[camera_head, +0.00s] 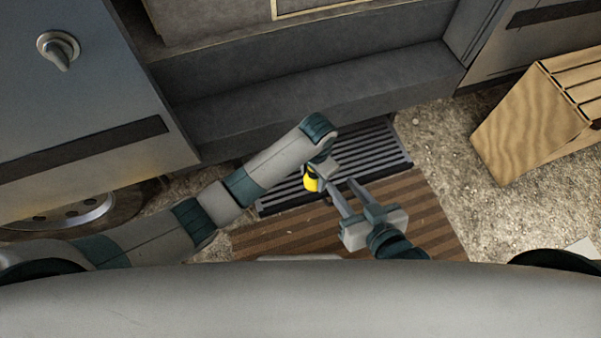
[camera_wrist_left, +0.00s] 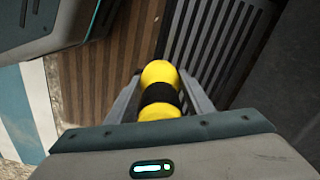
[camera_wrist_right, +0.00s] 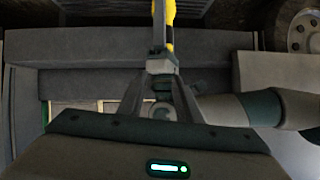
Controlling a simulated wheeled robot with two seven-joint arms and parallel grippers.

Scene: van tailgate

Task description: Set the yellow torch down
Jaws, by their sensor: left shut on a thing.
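The yellow torch (camera_head: 311,183) has a dark band and shows beside my left gripper (camera_head: 322,172) in the head view. In the left wrist view the torch (camera_wrist_left: 159,73) sits between the fingers of my left gripper (camera_wrist_left: 160,98), which is shut on it. The torch also shows at the top of the right wrist view (camera_wrist_right: 170,12), partly hidden by the left gripper. My right gripper (camera_head: 343,190) is close to the torch in the head view. Its fingers are apart and empty in the right wrist view (camera_wrist_right: 158,92). I cannot tell how high the torch is.
A dark slatted grate (camera_head: 385,157) lies in front of the grey van step (camera_head: 300,100). A brown striped mat (camera_head: 425,205) lies nearer to me. A wooden crate (camera_head: 525,130) stands on the gravel (camera_head: 440,145) at the right. A wheel (camera_head: 75,213) shows at the left.

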